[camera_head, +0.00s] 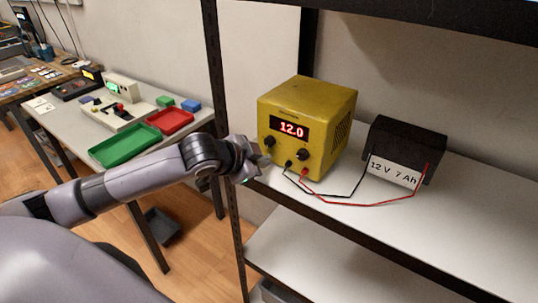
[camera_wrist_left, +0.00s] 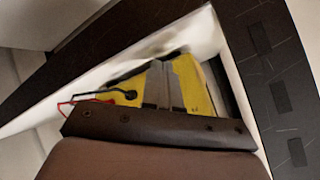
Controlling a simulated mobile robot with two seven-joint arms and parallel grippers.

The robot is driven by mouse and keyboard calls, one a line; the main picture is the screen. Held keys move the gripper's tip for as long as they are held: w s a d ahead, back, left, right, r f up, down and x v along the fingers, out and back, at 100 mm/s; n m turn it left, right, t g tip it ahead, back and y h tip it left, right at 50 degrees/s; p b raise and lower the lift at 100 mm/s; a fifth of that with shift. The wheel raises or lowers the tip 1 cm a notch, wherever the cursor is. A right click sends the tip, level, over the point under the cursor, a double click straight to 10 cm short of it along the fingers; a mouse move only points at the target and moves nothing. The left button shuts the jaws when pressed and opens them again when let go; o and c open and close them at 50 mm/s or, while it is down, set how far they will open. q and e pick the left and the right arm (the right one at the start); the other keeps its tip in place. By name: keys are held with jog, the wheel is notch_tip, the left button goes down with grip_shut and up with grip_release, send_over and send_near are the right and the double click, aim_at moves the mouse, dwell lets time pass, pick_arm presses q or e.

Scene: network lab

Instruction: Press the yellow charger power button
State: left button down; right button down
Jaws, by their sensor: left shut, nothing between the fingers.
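The yellow charger (camera_head: 308,121) stands on the upper shelf, its front lit with a red "12.0" display (camera_head: 291,129). Two black knobs and two terminals show on its front. I cannot make out the power button; my gripper covers the lower left of the front. My left gripper (camera_head: 262,163) is shut and empty, its tips at that lower left corner; I cannot tell whether they touch. In the left wrist view the charger's yellow front (camera_wrist_left: 188,84) lies behind the grey fingers (camera_wrist_left: 157,84). My right gripper is not in view.
A black battery (camera_head: 405,145) labelled "12 V 7 Ah" stands right of the charger, joined by red and black leads (camera_head: 345,204) across the shelf (camera_head: 450,215). A dark shelf post (camera_head: 214,75) rises left of the charger. A table with green and red trays (camera_head: 125,145) stands at left.

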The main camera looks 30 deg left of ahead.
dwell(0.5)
pick_arm(q)
jog(key=shift+s+p, duration=0.45)
jog(key=shift+s, duration=0.2)
jog(key=shift+s+a, duration=0.15)
jog(key=shift+s, duration=0.4)
jog(key=shift+s+a, duration=0.1)
jog(key=shift+s, duration=1.85)
jog(key=shift+d+f, duration=0.3)
jog(key=s+d+f+n, duration=0.3)
jog(key=s+d+f, duration=0.1)
jog(key=s+f, duration=0.4)
jog(key=s+d+f+n, duration=0.3)
jog(key=s+d+f, duration=0.2)
jog(key=s+f, duration=0.3)
notch_tip(320, 180, down, 4)
jog(key=shift+d+f+n+h, duration=0.1)
jog(key=shift+d+n+h, duration=0.05)
jog(key=shift+n+h, duration=0.2)
